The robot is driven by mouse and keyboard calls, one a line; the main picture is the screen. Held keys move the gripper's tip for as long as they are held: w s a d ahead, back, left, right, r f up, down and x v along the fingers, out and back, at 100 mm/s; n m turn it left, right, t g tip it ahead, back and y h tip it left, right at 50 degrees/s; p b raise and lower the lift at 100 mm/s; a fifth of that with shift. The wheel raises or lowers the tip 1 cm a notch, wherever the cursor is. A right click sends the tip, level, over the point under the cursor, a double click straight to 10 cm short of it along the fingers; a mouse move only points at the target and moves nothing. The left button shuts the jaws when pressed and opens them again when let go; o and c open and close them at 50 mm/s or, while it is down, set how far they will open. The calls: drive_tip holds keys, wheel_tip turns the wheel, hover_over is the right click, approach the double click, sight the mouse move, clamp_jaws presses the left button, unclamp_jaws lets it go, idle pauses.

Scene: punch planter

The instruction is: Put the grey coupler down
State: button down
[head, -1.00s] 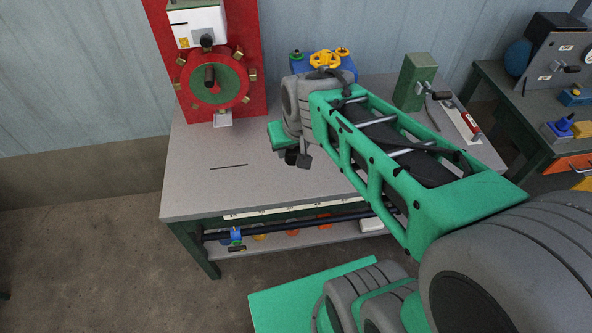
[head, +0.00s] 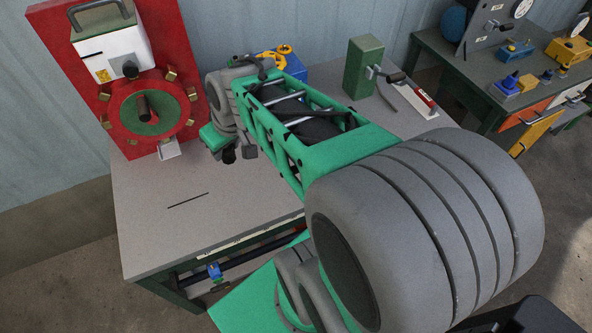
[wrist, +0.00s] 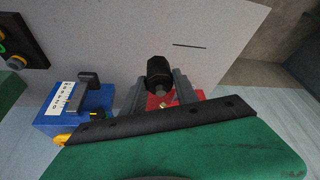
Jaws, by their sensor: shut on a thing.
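The grey coupler (wrist: 158,72) shows in the wrist view as a dark, faceted piece with a lighter stub. My gripper (wrist: 160,86) is shut on it, with one finger on each side. In the head view my gripper (head: 238,153) hangs over the back part of the grey workbench (head: 165,235), right of the red board. The coupler is small and dark there, partly hidden by my wrist. I cannot tell whether it touches the bench top.
The red board (head: 185,75) with its round flange stands at the bench's back left. A blue block (wrist: 75,110) is beside my gripper. A green post (head: 363,68) with a crank stands farther right. The bench's front left is clear around a thin dark slot (head: 188,200).

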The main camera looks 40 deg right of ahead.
drive_tip(key=s+d+f+n+y+b, duration=0.2)
drive_tip(key=s+d+f+n+b, duration=0.45)
drive_tip(key=s+d+f, duration=0.8)
drive_tip(key=shift+m+g, duration=0.4)
drive_tip(key=shift+m, duration=0.45)
drive_tip(key=w+d+f, duration=0.2)
drive_tip(key=w, duration=0.2)
drive_tip(key=w+d+f, duration=0.3)
drive_tip(key=w, duration=0.1)
drive_tip(key=w+d+f, duration=0.2)
drive_tip(key=w, duration=0.2)
drive_tip(key=shift+d+f, duration=0.3)
drive_tip(key=shift+d, duration=0.1)
wheel_tip(320, 180, down, 3)
drive_tip(key=shift+r+p, duration=0.15)
drive_tip(key=shift+p, duration=0.4)
drive_tip(key=shift+w+f, duration=0.1)
drive_tip(key=shift+f, duration=0.3)
drive_tip(key=c, duration=1.4)
unclamp_jaws()
drive_tip(key=o, duration=0.5)
drive_tip(key=shift+c, duration=0.2)
